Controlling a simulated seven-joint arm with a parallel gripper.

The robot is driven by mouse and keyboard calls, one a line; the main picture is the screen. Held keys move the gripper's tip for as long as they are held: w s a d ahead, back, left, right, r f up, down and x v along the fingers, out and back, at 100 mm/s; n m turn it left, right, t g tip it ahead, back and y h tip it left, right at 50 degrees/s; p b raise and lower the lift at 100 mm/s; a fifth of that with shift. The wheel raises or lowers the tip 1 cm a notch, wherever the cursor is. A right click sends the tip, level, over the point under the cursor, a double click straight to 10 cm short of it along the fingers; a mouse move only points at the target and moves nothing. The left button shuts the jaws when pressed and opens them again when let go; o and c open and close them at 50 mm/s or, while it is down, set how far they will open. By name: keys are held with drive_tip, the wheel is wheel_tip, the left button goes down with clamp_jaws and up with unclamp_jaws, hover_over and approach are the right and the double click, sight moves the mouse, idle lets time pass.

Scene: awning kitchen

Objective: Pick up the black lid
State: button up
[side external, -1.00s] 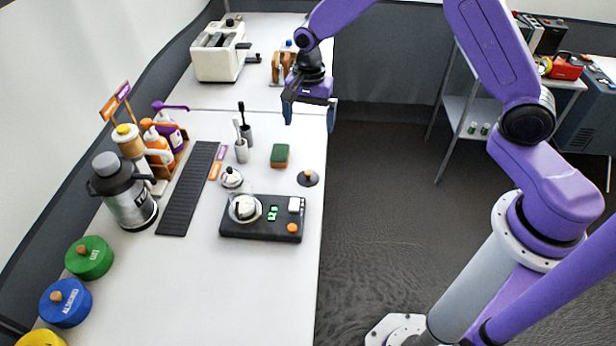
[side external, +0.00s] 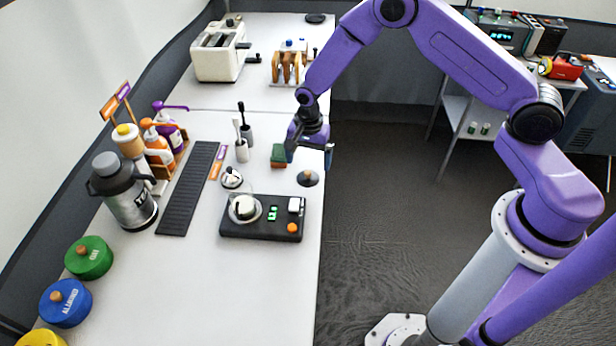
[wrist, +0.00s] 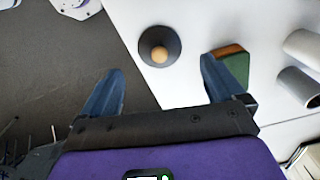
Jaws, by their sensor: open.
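The black lid (side external: 308,178) is a small round disc with a wooden knob. It lies flat near the right edge of the white counter in the side view. It also shows in the wrist view as a dark lid (wrist: 159,46), past my fingertips and roughly between their lines. My gripper (side external: 309,158) is open and empty, hanging above the counter just beyond the lid in the side view. Its two blue fingers (wrist: 160,85) are spread wide in the wrist view. Nothing hides the lid.
A black scale (side external: 262,229) with a glass vessel sits nearer. Two cups (side external: 241,150) with brushes stand further left. The counter edge drops off right of the lid.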

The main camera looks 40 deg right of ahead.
sight(308, 172)
drive_tip(key=shift+s+a+f, duration=0.1)
drive_tip(key=shift+f, duration=2.1)
drive_tip(key=c, duration=1.1)
